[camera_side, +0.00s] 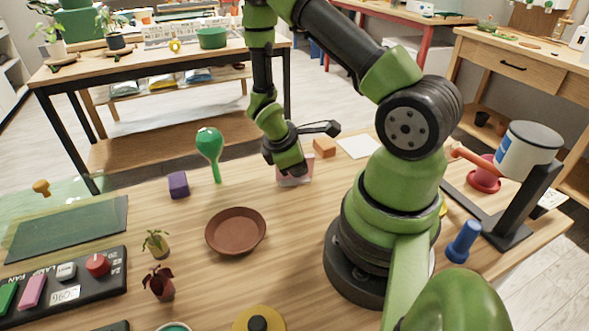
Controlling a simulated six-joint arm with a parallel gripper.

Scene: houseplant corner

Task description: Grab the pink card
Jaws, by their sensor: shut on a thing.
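The pink card (303,181) is near the middle of the wooden table, partly hidden behind my gripper (290,174). My gripper points down at it and is shut on it. The fingertips are small and dark here, and the exact grip on the card is hard to make out. I cannot tell whether the card's lower edge touches the table.
An orange block (324,147) and a white sheet (358,146) lie just behind. A green maraca-like object (209,148), a purple cube (178,184) and a brown saucer (236,231) stand to the left. A blue peg (463,241) is at right.

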